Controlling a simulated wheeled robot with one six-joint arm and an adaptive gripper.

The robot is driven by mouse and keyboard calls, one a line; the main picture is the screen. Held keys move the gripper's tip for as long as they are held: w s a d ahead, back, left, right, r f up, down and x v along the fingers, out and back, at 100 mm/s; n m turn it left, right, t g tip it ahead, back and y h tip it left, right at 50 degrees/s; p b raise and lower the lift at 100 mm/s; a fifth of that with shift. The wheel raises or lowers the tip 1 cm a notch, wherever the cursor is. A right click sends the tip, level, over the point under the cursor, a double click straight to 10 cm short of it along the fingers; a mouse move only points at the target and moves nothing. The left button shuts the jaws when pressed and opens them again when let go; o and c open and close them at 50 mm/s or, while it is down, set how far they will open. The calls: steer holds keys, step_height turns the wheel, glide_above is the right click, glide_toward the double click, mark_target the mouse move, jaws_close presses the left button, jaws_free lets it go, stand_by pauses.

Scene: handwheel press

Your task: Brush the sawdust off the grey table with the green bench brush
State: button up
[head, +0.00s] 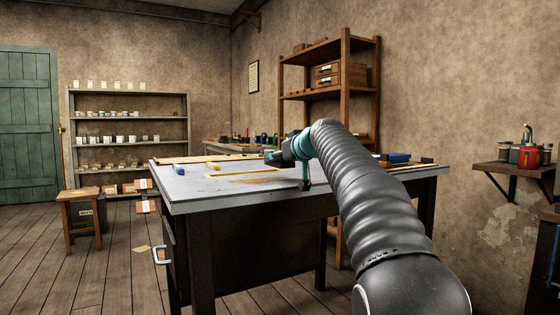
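The grey table (210,184) stands in the middle of the head view, with my arm reaching over it from the lower right. Tan sawdust (258,181) lies in a thin patch on its top, left of my wrist. My gripper (274,158) appears as a small dark shape over the far part of the table. Its fingers are too small and too hidden by my wrist to show whether they are open or shut. I cannot make out the green bench brush apart from the teal parts around my wrist. A dark upright piece below my wrist is unclear.
A yellowish strip (238,174) and a small blue item (180,167) lie on the tabletop. A blue item (398,157) sits at the right end. A wooden stool (79,197) stands left of the table. A wooden shelf unit (344,75) stands behind.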

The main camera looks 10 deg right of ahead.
glide_above(234, 185)
steer(key=shift+w+a+r+p, duration=0.1)
steer(key=shift+r+p, duration=0.2)
steer(key=shift+r, duration=0.15)
stand_by(1.5)
steer(key=shift+r, duration=0.1)
steer(key=shift+r+p, duration=2.7)
steer(key=shift+r, duration=0.2)
step_height(234, 185, up, 3)
steer(key=p, duration=0.2)
steer(key=shift+p, duration=0.4)
